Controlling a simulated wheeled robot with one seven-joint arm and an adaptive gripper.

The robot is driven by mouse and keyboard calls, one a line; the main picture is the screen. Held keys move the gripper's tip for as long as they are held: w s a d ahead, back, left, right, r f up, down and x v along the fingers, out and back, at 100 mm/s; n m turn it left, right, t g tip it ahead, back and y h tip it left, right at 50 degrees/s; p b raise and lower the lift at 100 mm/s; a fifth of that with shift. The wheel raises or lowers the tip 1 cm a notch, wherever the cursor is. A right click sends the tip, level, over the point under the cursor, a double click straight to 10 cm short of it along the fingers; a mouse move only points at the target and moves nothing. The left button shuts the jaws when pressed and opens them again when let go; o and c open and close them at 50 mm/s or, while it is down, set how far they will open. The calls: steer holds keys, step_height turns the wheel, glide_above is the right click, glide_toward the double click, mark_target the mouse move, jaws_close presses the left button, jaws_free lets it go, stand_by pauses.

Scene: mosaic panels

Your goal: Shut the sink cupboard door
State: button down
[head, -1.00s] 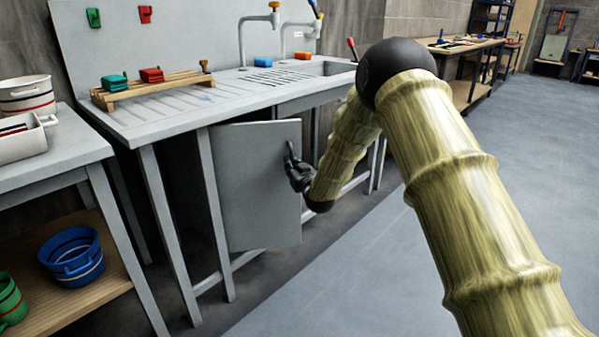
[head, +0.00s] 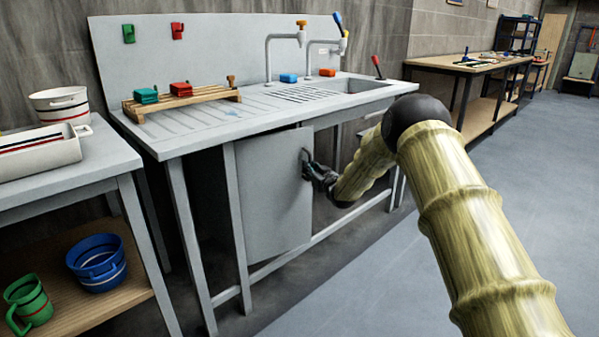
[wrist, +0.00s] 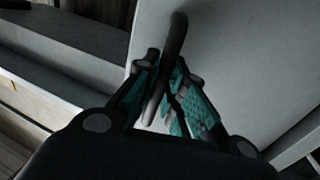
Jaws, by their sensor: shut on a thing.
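The grey sink cupboard door (head: 270,205) hangs below the left part of the sink unit, hinged on its left side. It stands partly open, with a dark gap to its right. My gripper (head: 309,170) is at the dark handle (head: 305,158) near the door's upper right edge. In the wrist view the handle (wrist: 176,45) is a dark bar that passes between the teal-padded fingers of my gripper (wrist: 170,95), which are shut on it. The door's pale face (wrist: 235,60) fills the right of that view.
The sink counter (head: 230,118) carries a wooden rack (head: 185,100) with green and red blocks, taps and sponges. A side table (head: 110,165) with tubs stands at left; a blue bucket (head: 97,262) and green jug (head: 28,303) sit below. The grey floor (head: 400,270) at right is clear.

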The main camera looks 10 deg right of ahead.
steer(key=shift+w+d, duration=0.1)
steer(key=shift+w, duration=0.25)
steer(key=c, duration=1.5)
jaws_free()
steer(key=shift+s, duration=0.1)
steer(key=v, duration=1.1)
steer(key=shift+s, duration=0.4)
